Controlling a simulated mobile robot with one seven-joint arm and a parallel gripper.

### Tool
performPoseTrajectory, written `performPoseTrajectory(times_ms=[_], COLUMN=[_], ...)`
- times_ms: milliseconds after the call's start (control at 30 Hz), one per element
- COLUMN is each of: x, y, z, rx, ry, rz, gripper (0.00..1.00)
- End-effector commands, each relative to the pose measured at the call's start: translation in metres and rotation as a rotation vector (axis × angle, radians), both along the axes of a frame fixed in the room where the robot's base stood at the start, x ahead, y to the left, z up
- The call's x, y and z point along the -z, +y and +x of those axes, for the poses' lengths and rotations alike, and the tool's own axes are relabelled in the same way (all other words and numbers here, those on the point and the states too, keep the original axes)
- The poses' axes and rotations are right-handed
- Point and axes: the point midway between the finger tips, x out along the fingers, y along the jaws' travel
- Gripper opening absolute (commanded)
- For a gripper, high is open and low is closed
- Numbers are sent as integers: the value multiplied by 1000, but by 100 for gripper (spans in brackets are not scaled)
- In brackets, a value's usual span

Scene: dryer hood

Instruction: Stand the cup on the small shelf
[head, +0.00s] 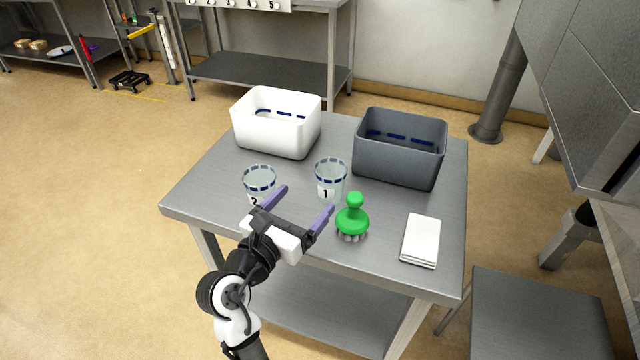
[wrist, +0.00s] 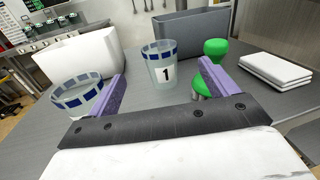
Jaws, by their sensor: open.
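Two clear cups with blue-banded rims stand upright on the steel table (head: 210,185). The cup labelled 1 (head: 330,178) is in the middle, and the cup labelled 2 (head: 259,180) is to its left. In the wrist view cup 1 (wrist: 160,66) shows ahead between my fingers, and cup 2 (wrist: 78,97) is partly hidden behind the left finger. My gripper (head: 302,202) is open and empty, its purple fingers spread at the table's near side, short of cup 1. I cannot tell which surface is the small shelf.
A green brush (head: 353,218) stands just right of my right finger. A folded white cloth (head: 421,240) lies at the right. A white bin (head: 277,122) and a grey bin (head: 399,148) stand at the back. Steel cabinetry (head: 585,85) hangs at the right.

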Motion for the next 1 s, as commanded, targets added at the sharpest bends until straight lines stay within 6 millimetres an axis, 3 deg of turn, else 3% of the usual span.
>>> performPoseTrajectory(times_ms=[400,633,1000], x=[-2,-1,3], y=[-36,-43,-64], z=[63,78,118], rx=[4,2,1], ry=[0,0,1], rz=[-3,-2,-2], gripper=[85,85,85])
